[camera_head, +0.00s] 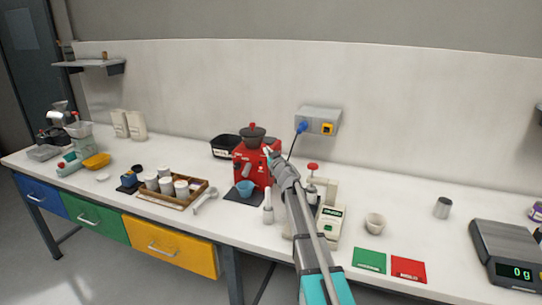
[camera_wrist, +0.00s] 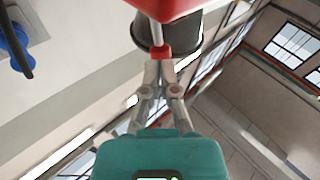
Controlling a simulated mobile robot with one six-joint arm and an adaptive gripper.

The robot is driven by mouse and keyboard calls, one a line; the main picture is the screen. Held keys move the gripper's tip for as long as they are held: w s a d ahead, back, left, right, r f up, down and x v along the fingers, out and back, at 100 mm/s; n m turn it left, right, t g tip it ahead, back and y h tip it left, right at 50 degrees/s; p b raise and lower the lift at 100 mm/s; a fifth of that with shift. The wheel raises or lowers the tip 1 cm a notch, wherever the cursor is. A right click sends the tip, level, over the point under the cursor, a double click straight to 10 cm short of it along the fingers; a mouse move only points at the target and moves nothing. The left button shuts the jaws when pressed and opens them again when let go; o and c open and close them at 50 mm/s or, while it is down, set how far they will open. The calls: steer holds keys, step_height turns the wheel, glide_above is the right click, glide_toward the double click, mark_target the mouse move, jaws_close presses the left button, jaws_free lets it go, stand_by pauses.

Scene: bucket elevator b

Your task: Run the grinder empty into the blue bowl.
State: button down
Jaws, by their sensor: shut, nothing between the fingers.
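The red grinder (camera_head: 250,165) stands mid-bench with a dark lidded hopper (camera_head: 252,134) on top. The blue bowl (camera_head: 245,188) sits at its front on a dark mat; I cannot see what is inside it. My gripper (camera_head: 268,152) is shut and empty at the grinder's upper right side. The dark hopper (camera_wrist: 182,32) shows behind.
A wall box (camera_head: 318,121) with a blue plug (camera_head: 302,127) is behind the grinder. A black bin (camera_head: 226,147) and a wooden tray of white cups (camera_head: 206,194) are left. A white-and-green device (camera_head: 329,224) and a cup (camera_head: 375,223) are right. A scale (camera_head: 508,255) reads 0 g.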

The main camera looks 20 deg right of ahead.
steer(key=shift+w+a, duration=0.1)
steer(key=shift+w, duration=0.3)
steer(key=shift+w+d+r+p, duration=0.25)
steer(key=shift+w+r+p, duration=0.05)
steer(key=shift+r+p, duration=0.1)
stand_by(0.8)
steer(key=shift+w+d+r, duration=0.1)
steer(key=shift+w+r, duration=0.05)
steer(key=shift+w, duration=0.05)
steer(key=shift+w+d+r+p, duration=0.25)
steer(key=shift+w+d+p, duration=0.15)
steer(key=shift+w, duration=0.2)
steer(key=shift+s, duration=0.1)
steer(key=s+d+r+p, duration=0.1)
steer(key=s+r+p, duration=0.1)
steer(key=s, duration=0.4)
steer(key=s+d+r+p, duration=0.1)
steer(key=s+r+p, duration=0.1)
steer(key=s, duration=0.5)
steer(key=shift+d+r, duration=0.25)
steer(key=shift+d, duration=0.15)
